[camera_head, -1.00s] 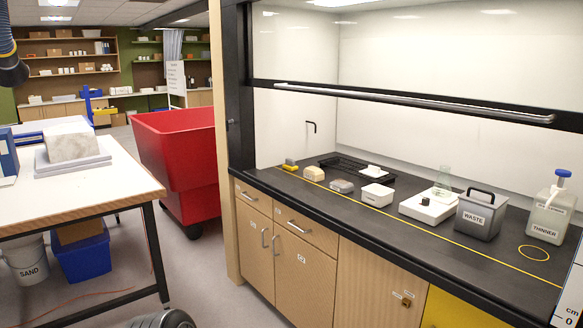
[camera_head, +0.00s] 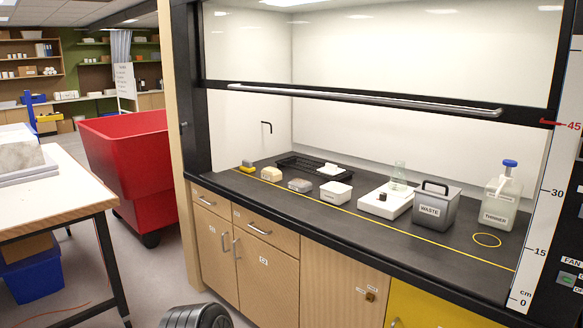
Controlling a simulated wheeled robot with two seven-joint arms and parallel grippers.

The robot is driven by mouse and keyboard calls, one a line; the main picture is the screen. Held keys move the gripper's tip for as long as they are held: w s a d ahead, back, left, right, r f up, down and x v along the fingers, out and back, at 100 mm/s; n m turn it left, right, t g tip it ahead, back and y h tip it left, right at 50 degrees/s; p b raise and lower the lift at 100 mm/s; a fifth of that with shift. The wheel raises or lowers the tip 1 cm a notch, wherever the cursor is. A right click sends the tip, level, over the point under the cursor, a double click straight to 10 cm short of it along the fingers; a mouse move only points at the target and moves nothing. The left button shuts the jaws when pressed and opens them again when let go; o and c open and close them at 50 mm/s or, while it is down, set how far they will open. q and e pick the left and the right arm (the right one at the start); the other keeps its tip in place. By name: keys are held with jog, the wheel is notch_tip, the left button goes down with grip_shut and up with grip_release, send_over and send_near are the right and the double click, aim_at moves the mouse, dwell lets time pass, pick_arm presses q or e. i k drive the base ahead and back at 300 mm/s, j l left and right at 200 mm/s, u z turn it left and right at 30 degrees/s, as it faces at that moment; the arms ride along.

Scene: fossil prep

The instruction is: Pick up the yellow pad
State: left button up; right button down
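Two small yellowish items stand at the left end of the black worktop inside the hood. One is bright yellow below with a grey top (camera_head: 247,166). The other is a pale yellow block (camera_head: 271,174) just right of it. Both are small in the view, and I cannot tell for certain which one is the yellow pad.
The worktop also holds a grey block (camera_head: 300,185), a white tub (camera_head: 335,192), a black tray (camera_head: 290,163), a white scale-like device (camera_head: 377,204), a waste bin (camera_head: 436,207) and a thinner bottle (camera_head: 499,198). A raised sash bar (camera_head: 360,99) crosses above. A red cart (camera_head: 130,165) stands left.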

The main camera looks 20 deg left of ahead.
aim_at(247, 166)
jog(key=i+j+z, duration=0.15)
jog(key=j+z, duration=0.3)
jog(key=j, duration=0.15)
jog(key=j+z, duration=0.5)
jog(key=j, duration=0.65)
jog(key=j+z, duration=0.1)
jog(key=j, duration=0.5)
jog(key=j+z, duration=0.1)
jog(key=j, duration=0.55)
jog(key=k+j, duration=0.1)
jog(key=j, duration=0.55)
jog(key=k+j+z, duration=0.1)
jog(key=j, duration=1.15)
jog(key=k+j+z, duration=0.15)
jog(key=j, duration=0.45)
